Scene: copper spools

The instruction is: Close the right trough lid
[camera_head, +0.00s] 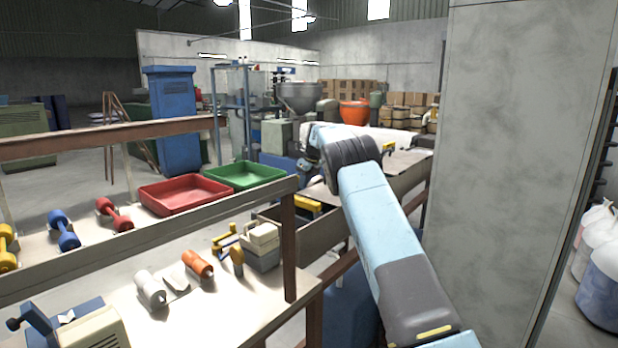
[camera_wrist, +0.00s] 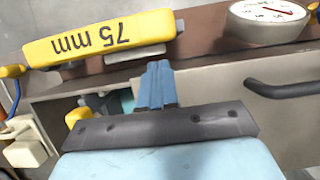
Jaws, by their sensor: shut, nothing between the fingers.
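In the wrist view my gripper (camera_wrist: 157,83) is shut and empty, its blue fingers together in front of a brown ledge. To its right is a grey front panel (camera_wrist: 290,120) with a dark bar handle (camera_wrist: 285,88). The fingers are apart from the handle in the picture. I cannot tell whether this panel is the right trough lid, or whether it is open. In the head view my arm reaches forward across the bench and hides its surroundings; the fingers cannot be made out there.
A yellow block marked 75 mm (camera_wrist: 100,38) and a white dial gauge (camera_wrist: 268,22) stand near the fingers. In the head view are a red tray (camera_head: 184,207), a green tray (camera_head: 243,187) and several coloured spools. A concrete pillar (camera_head: 515,150) stands right of my arm.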

